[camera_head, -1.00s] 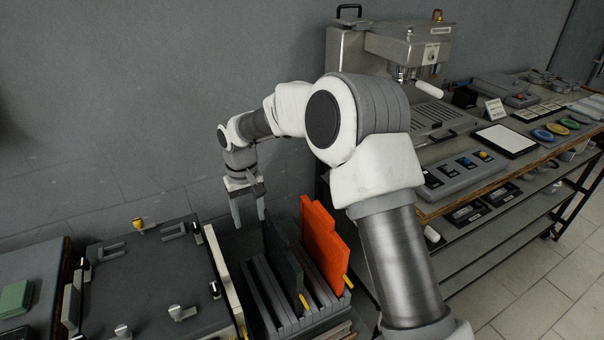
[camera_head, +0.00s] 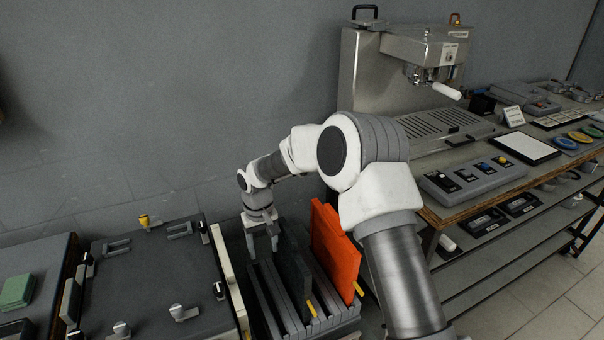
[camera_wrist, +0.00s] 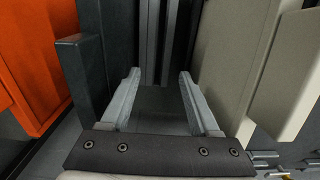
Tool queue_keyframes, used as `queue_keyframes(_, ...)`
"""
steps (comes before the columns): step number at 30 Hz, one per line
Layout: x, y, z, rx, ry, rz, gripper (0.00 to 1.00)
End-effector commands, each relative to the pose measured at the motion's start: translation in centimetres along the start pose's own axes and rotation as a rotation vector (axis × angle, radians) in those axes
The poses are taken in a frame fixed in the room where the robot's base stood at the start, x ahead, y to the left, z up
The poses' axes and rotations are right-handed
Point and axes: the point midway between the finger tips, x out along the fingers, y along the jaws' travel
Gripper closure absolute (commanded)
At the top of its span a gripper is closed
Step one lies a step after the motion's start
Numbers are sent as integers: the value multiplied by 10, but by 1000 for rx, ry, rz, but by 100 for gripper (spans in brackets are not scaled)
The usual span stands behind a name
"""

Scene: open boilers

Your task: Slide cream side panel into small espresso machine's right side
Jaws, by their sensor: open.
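The cream panel (camera_head: 238,292) stands upright along the right edge of the dark low unit at the left. It also shows large at the right of the wrist view (camera_wrist: 222,60). My gripper (camera_head: 262,246) hangs over the far end of the slotted grey rack, between the cream panel and a dark panel (camera_head: 293,270). In the wrist view my gripper (camera_wrist: 158,80) is open, with nothing between its fingers. A steel espresso machine (camera_head: 362,85) stands on the bench at the right; I cannot tell whether it is the small one.
The grey rack (camera_head: 270,300) also holds an orange panel (camera_head: 335,250), right of the dark one. The dark low unit (camera_head: 150,280) has knobs and clips on top. The bench (camera_head: 450,212) at the right carries a switch box (camera_head: 470,178). A wall stands behind.

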Motion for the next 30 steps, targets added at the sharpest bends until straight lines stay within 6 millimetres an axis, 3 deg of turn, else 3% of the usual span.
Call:
queue_keyframes(21,-147,1,1,0,0,0,38)
queue_keyframes(30,-195,26,28,26,46,35,38)
